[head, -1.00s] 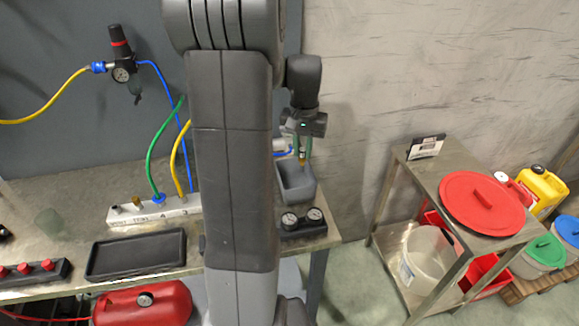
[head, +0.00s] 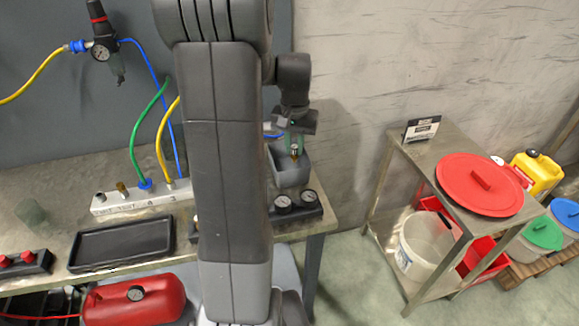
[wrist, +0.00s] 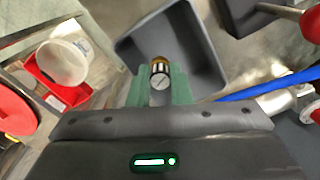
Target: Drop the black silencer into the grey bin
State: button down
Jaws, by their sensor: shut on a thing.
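My gripper (head: 295,150) points down over the grey bin (head: 290,178) at the right end of the workbench. In the wrist view its green fingers (wrist: 159,88) are shut on a small fitting (wrist: 159,69), with a brass end, a dark band and a pale round face. I cannot tell for sure that it is the black silencer. The fitting appears against the inside of the grey bin (wrist: 200,45), toward its left side in the wrist view. How high it hangs above the bin floor is hard to tell.
Twin gauges (head: 297,202) stand in front of the bin. A manifold (head: 140,199) with hoses and fittings and a black tray (head: 122,243) lie to the left. A steel cart (head: 440,165) with a red lid (head: 480,185) stands right, across a floor gap.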

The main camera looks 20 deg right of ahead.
jog(key=c, duration=1.2)
grip_release()
jog(key=shift+c, duration=0.2)
notch_tip(320, 180, up, 14)
jog(key=shift+f, duration=0.1)
notch_tip(320, 180, down, 14)
jog(key=shift+r, duration=0.2)
notch_tip(320, 180, up, 3)
jog(key=shift+f+p, duration=0.1)
jog(key=shift+p, duration=1.1)
jog(key=shift+r+p, duration=0.4)
jog(key=shift+r, duration=0.1)
jog(key=shift+f, duration=0.1)
